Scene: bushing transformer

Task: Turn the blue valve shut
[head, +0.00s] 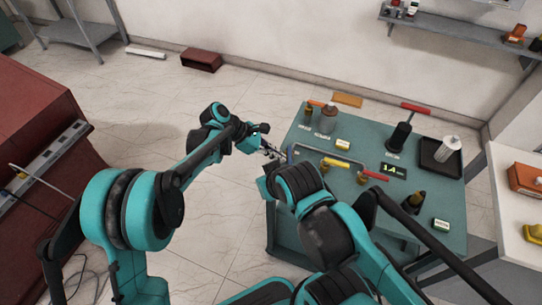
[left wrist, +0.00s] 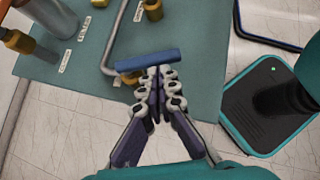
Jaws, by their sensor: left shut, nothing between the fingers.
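The blue valve handle (left wrist: 148,60) is a straight bar above a brass valve body (left wrist: 132,78), on a grey bent pipe (left wrist: 113,42) near the edge of the teal table. My left gripper (left wrist: 160,76) is shut and empty, with its fingertips right at the handle's near side; I cannot tell whether they touch it. In the head view the left gripper (head: 272,151) is beside the table's left edge, next to the blue handle (head: 290,154), which is mostly hidden there. My right arm covers the table's front left; its gripper is not visible.
A white counter (head: 513,215) stands at the right.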

